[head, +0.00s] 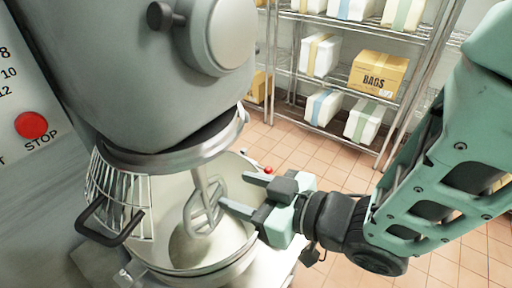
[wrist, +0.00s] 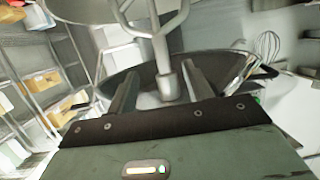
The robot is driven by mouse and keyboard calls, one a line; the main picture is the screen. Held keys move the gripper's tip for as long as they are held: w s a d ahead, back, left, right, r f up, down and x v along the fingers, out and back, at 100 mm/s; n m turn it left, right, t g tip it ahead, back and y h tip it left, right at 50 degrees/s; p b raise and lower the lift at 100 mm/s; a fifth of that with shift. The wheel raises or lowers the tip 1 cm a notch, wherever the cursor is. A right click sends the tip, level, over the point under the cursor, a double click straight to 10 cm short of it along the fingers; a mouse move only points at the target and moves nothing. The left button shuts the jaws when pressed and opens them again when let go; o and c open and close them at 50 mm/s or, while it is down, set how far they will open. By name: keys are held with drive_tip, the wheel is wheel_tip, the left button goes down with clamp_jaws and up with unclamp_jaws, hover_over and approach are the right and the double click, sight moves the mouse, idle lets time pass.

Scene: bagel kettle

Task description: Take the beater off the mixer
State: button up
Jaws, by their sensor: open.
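The grey mixer (head: 150,75) fills the left of the head view. Its beater (head: 205,210) hangs from the mixer head on a shaft, down in the bowl (head: 160,252). My gripper (head: 238,192) comes in from the right, over the bowl, with its fingers pointing left at the beater. The jaws are open. In the wrist view the beater's shaft and collar (wrist: 167,84) show between my two fingers (wrist: 162,88), with a gap on each side. The beater's loop shows at the top there. I cannot tell how deep between the fingers the shaft is.
A wire guard (head: 108,195) with a black handle (head: 105,225) stands at the bowl's left. A red STOP button (head: 31,125) is on the panel at far left. Wire shelves (head: 345,55) with boxes and packets stand behind, beyond open tiled floor.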

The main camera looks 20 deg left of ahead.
sight(204, 178)
drive_tip(key=shift+b+x, duration=0.65)
drive_tip(key=shift+x, duration=4.75)
drive_tip(key=shift+s, duration=0.1)
drive_tip(key=shift+r, duration=0.15)
clamp_jaws()
